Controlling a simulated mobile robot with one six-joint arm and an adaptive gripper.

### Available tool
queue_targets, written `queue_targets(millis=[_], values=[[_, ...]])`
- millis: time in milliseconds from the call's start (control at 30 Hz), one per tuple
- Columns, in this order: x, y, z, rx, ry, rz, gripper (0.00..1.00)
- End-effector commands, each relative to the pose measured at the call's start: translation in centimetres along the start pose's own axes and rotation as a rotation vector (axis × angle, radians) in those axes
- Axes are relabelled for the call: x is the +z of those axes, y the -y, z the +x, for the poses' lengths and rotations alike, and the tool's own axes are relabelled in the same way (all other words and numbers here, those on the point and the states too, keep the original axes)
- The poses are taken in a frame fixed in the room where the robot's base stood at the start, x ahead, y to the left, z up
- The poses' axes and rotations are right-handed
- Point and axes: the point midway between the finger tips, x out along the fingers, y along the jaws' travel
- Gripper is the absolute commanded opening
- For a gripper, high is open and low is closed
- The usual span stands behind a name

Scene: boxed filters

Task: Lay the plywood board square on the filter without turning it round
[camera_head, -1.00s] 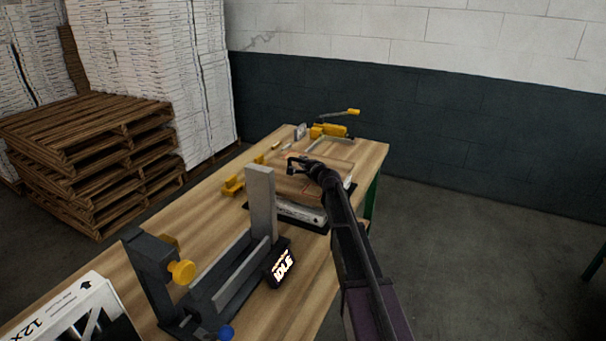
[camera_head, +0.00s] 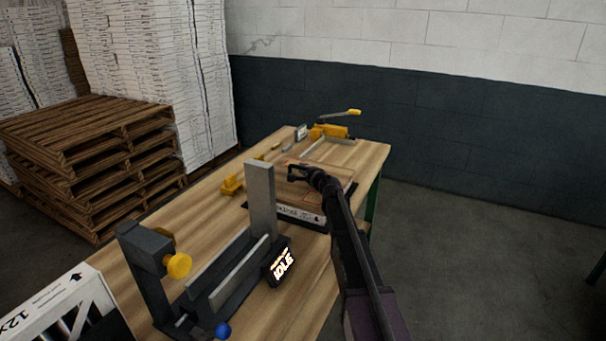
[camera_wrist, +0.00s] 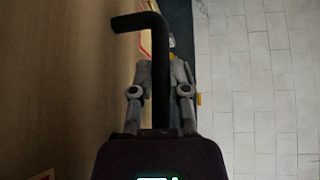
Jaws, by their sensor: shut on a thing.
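The plywood board (camera_head: 338,179) is a thin light-brown sheet above the white-edged filter (camera_head: 303,215) on the bench. It looks roughly level and lined up with the filter. I cannot tell whether it touches all round. In the wrist view my gripper (camera_wrist: 159,78) is shut on a black bent handle (camera_wrist: 152,22), and a broad brown surface, apparently the board (camera_wrist: 60,90), fills the left. The arm hides part of the board's right side and of the filter.
A grey fixture (camera_head: 262,200) with an upright plate and a lit "IDLE" display (camera_head: 284,264) stands nearer on the bench (camera_head: 130,260). Yellow stops (camera_head: 231,185) sit left of the filter. A yellow toggle clamp (camera_head: 330,131) is behind. A white carton (camera_head: 60,300) is front left.

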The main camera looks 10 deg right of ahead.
Motion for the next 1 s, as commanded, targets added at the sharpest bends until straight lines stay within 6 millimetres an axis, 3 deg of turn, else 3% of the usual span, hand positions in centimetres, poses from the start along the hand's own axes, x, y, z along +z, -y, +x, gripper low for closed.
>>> queue_targets(millis=[500, 533, 633, 1000], values=[[-0.15, -0.35, 0.03, -0.001, -0.002, 0.001, 0.0], [-0.14, -0.38, 0.03, 0.0, -0.001, 0.0, 0.24], [-0.14, -0.3, 0.01, 0.0, -0.001, 0.0, 0.54], [-0.17, -0.28, 0.0, 0.0, -0.001, 0.0, 0.56]])
